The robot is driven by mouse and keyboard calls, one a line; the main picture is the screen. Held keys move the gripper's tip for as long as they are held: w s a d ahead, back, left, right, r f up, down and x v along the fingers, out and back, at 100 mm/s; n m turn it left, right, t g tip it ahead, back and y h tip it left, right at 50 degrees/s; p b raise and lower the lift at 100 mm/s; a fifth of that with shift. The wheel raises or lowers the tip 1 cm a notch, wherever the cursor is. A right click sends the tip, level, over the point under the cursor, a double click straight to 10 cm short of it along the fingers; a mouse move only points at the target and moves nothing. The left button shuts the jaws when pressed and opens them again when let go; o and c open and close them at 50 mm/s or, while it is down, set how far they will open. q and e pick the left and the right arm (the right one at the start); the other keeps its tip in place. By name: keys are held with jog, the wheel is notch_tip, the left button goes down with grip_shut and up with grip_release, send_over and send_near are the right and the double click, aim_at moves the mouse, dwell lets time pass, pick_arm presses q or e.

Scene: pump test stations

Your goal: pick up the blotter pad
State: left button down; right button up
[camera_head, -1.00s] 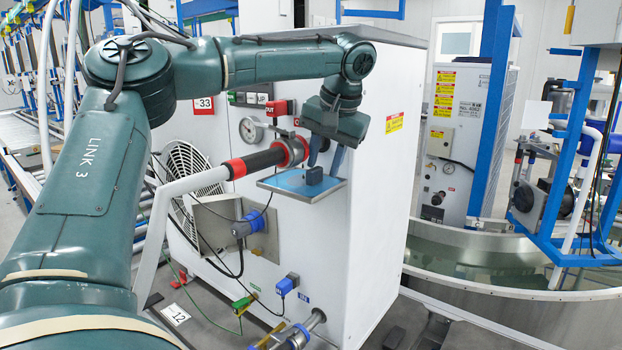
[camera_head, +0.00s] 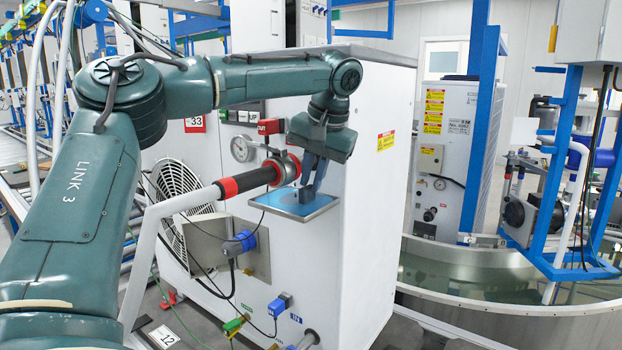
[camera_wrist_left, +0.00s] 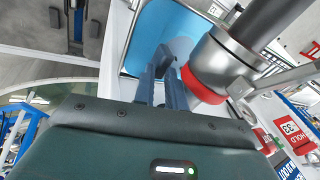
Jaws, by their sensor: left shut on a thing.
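The blotter pad (camera_head: 306,195) is a small dark blue-grey block on the light blue tray (camera_head: 283,208), a metal-rimmed shelf on the front of the white cabinet. My left gripper (camera_head: 309,187) points down over the tray, its blue-grey fingers shut on the pad. The pad is still at the tray surface; I cannot tell whether it touches it. In the left wrist view the fingers (camera_wrist_left: 164,72) reach over the blue tray (camera_wrist_left: 176,28), and the pad is hard to tell apart from them. My right gripper is not in view.
A pipe with a red-and-black grip (camera_head: 250,182) ends at a metal fitting (camera_head: 288,167) close left of my left gripper. A gauge (camera_head: 243,148) sits above it. Blue plugs and cables hang below the tray. The cabinet (camera_head: 370,210) stands right behind the tray.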

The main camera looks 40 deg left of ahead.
pick_arm(q)
jog(key=shift+d+r+b, duration=0.2)
jog(key=shift+d+b, duration=0.1)
jog(key=shift+d, duration=0.2)
jog(key=s+d, duration=0.2)
jog(key=d, duration=1.4)
jog(key=shift+s+d+r+p, duration=0.2)
jog(key=shift+d+r+p, duration=0.1)
jog(key=shift+d+r, duration=0.15)
jog(key=shift+c, duration=2.2)
grip_release()
jog(key=shift+a+r, duration=0.1)
jog(key=shift+a, duration=0.05)
